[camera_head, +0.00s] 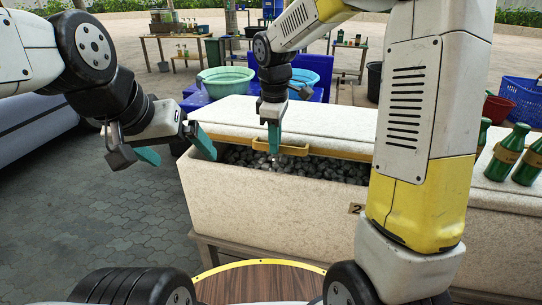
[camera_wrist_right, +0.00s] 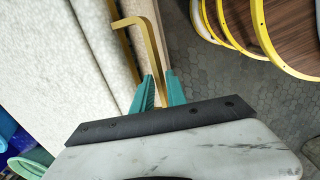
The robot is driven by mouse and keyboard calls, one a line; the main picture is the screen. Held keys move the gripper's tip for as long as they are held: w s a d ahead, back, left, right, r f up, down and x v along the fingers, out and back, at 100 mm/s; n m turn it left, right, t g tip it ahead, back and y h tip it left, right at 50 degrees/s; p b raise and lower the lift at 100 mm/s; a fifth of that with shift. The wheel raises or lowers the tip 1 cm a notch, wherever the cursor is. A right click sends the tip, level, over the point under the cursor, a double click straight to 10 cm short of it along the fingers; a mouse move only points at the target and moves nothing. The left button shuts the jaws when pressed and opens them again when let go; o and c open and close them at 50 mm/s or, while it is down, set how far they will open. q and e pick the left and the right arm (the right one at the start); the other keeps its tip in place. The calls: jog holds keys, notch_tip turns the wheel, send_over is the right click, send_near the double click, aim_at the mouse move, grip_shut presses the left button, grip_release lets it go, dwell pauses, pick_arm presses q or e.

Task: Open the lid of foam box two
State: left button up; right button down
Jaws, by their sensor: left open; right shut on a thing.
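Foam box two (camera_head: 270,205) is a white speckled box with a "2" label on its front. Its lid (camera_head: 310,118) is partly raised, and dark, rounded contents show in the gap below it. A yellow handle (camera_head: 300,151) runs along the lid's front edge. My right gripper (camera_head: 274,148) is shut on this handle; in the right wrist view the teal fingers (camera_wrist_right: 158,92) are on either side of the yellow bar (camera_wrist_right: 150,40). My left gripper (camera_head: 176,151) is open and empty, just left of the box. My right arm hides part of the box's right side.
Green bottles (camera_head: 507,152) stand on another white foam box (camera_head: 500,215) at the right. Green (camera_head: 226,80) and blue (camera_head: 304,80) basins are behind the box. A round wooden top with a yellow rim (camera_head: 262,280) is in front.

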jog(key=w+d+r, duration=0.2)
jog(key=w+r, duration=0.3)
jog(key=r, duration=0.5)
jog(key=w+d+r, duration=0.2)
jog(key=w+r, duration=0.4)
jog(key=r, duration=0.5)
jog(key=shift+w+r, duration=0.2)
jog(key=shift+r, duration=0.05)
jog(key=shift+d, duration=0.1)
jog(key=c, duration=1.3)
grip_release()
jog(key=shift+w, duration=0.15)
jog(key=shift+s+a+r, duration=0.15)
jog(key=shift+s+a, duration=0.05)
